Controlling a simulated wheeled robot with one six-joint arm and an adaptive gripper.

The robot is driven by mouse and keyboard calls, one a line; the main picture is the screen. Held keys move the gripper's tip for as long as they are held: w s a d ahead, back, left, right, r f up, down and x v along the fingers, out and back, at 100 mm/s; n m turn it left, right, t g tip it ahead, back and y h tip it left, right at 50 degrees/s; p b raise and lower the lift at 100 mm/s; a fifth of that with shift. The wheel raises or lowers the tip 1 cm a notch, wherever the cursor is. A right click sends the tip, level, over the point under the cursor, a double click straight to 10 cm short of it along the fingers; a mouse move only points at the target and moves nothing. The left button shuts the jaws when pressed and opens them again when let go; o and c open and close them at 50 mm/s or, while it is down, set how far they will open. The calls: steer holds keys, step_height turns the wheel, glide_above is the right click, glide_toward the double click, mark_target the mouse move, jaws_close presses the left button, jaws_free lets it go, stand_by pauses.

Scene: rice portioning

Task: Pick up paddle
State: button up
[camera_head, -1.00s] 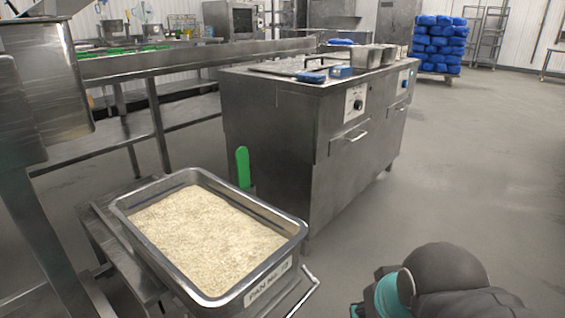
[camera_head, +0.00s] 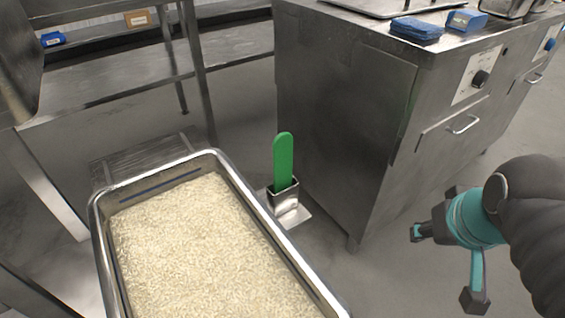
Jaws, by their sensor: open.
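The green paddle (camera_head: 283,160) stands upright in a small metal holder (camera_head: 285,198) beside the far right side of the rice pan. Only its upper part shows; its lower end is hidden inside the holder. The metal pan (camera_head: 228,168) is filled with rice (camera_head: 190,240) and is cut off by the bottom edge. My gripper (camera_head: 446,266) is at the lower right, open and empty, with its dark-tipped fingers spread apart. It is well to the right of the paddle and not touching it.
A steel cabinet (camera_head: 335,110) with a knob and handle stands right behind the paddle. Blue items (camera_head: 416,30) lie on its top. A steel shelf rack (camera_head: 110,85) stands at the back left. Bare floor (camera_head: 370,270) shows between the holder and my gripper.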

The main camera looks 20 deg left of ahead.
steer(key=w+a+r+n+g, duration=0.2)
steer(key=w+a+r+n, duration=0.4)
steer(key=w+n, duration=0.2)
steer(key=r+n+g+p, duration=0.2)
steer(key=n+g+p, duration=0.1)
steer(key=n, duration=1.5)
glide_above(285, 133)
steer(key=shift+w+d, duration=0.1)
steer(key=shift+d, duration=0.1)
steer(key=shift+a+f, duration=0.2)
steer(key=shift+f, duration=0.1)
step_height(285, 133, down, 8)
steer(key=shift+b, duration=0.8)
steer(key=shift+a+f, duration=0.15)
steer(key=shift+f, duration=2.55)
jaws_close()
